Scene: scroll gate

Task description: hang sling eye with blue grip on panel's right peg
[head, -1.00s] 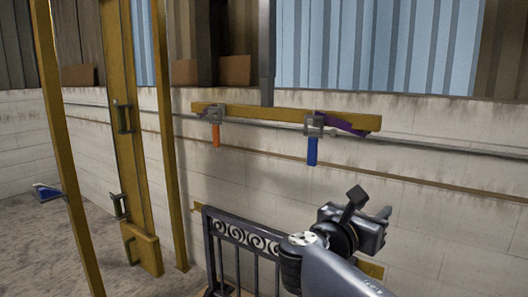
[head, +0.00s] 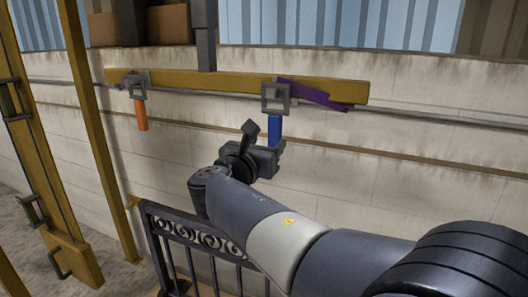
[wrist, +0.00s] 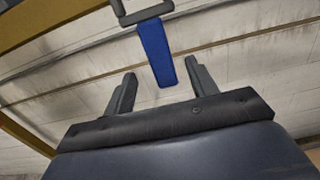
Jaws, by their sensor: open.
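The sling eye with the blue grip (head: 275,130) hangs from the right part of a yellow beam, its grey square eye (head: 275,97) above the grip and a purple strap (head: 318,95) beside it. In the wrist view the blue grip (wrist: 157,53) hangs just beyond and between the two fingertips of my open gripper (wrist: 122,88); no contact shows. In the head view my gripper (head: 262,150) is just below and left of the blue grip, partly hidden by its own wrist. A dark scrollwork panel (head: 190,240) stands below; its right peg is hidden behind my arm.
A second sling eye with an orange grip (head: 141,115) hangs from the left of the yellow beam (head: 210,84). Yellow posts (head: 100,150) with dark handles stand at the left. A pale wall with a rail lies behind.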

